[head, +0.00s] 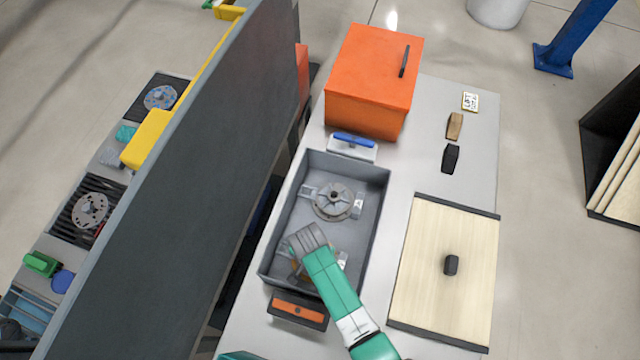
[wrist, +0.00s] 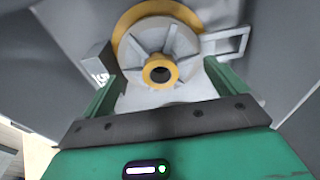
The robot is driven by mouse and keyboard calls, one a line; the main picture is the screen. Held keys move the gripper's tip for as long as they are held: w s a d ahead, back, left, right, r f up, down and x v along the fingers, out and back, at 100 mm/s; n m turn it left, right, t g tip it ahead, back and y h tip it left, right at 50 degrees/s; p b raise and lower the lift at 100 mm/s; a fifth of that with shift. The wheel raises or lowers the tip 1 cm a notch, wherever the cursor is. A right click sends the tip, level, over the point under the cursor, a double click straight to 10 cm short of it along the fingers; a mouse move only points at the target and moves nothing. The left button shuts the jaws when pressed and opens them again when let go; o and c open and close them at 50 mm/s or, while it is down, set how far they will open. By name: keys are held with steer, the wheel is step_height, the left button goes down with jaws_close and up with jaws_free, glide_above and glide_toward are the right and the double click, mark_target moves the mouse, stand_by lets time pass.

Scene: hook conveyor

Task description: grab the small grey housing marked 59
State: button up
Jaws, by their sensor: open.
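A grey bin (head: 377,205) holds two round housings. One grey housing (head: 333,200) with a central hub and side brackets lies in its far half, clear of my arm. A second housing (head: 338,262), with orange-yellow parts, lies in the near half, mostly hidden by my gripper (head: 308,240). In the wrist view, a grey ribbed housing (wrist: 180,40) with a yellow rim and yellow hub ring lies ahead, between the green fingers of my gripper (wrist: 160,75). Its side block carries white marking too blurred to read. My gripper is open, and no grip on the housing shows.
The bin walls surround my gripper closely. An orange box (head: 372,75) and a blue-handled item (head: 353,140) stand beyond the bin. A wooden board (head: 430,270) with a black knob lies to the right. A tall grey panel (head: 190,190) stands left.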

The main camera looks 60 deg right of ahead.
step_height(320, 180, down, 2)
steer(key=shift+d+f, duration=0.1)
steer(key=shift+d, duration=0.05)
steer(key=shift+w, duration=0.1)
steer(key=c, duration=0.9)
steer(key=shift+c, duration=0.2)
